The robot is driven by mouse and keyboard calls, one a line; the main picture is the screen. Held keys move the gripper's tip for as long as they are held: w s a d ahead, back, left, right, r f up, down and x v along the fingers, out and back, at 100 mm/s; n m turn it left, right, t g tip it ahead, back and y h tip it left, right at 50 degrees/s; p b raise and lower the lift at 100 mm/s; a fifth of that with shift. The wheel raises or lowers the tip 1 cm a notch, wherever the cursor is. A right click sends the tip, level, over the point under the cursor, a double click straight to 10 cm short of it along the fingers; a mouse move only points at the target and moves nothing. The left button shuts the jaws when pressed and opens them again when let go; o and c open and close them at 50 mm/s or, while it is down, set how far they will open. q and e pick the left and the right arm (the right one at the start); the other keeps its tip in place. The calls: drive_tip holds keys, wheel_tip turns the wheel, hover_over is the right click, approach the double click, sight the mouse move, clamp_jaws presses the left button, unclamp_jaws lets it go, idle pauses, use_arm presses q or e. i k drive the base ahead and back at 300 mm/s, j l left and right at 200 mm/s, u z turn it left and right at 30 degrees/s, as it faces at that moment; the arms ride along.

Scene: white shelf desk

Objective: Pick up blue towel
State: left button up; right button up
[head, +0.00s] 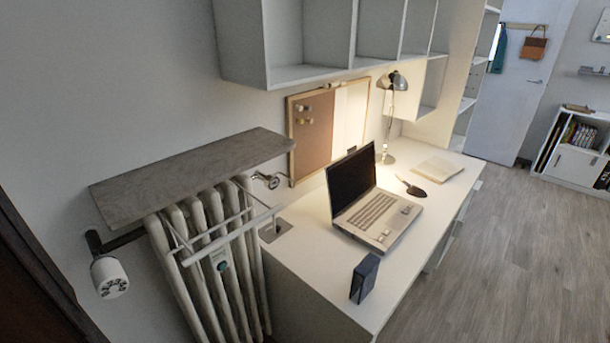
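I see nothing that is clearly a blue towel. A dark blue, box-like object (364,279) stands upright near the front end of the white desk (315,277); I cannot tell if it is folded cloth. A teal-blue cloth-like item (499,49) hangs far off near the door, partly cut off by the shelf unit; I cannot tell if it is a towel or clothing. Neither of my grippers is in view.
An open laptop (372,205), a lamp (390,110) and a notebook (438,169) are on the desk. A radiator (205,265) with a white rack and a shelf (190,175) above stands left. Wall cubbies (310,75) overhang. The wooden floor (500,260) at right is clear.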

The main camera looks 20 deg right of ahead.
sight(365, 273)
drive_tip(key=z, duration=1.25)
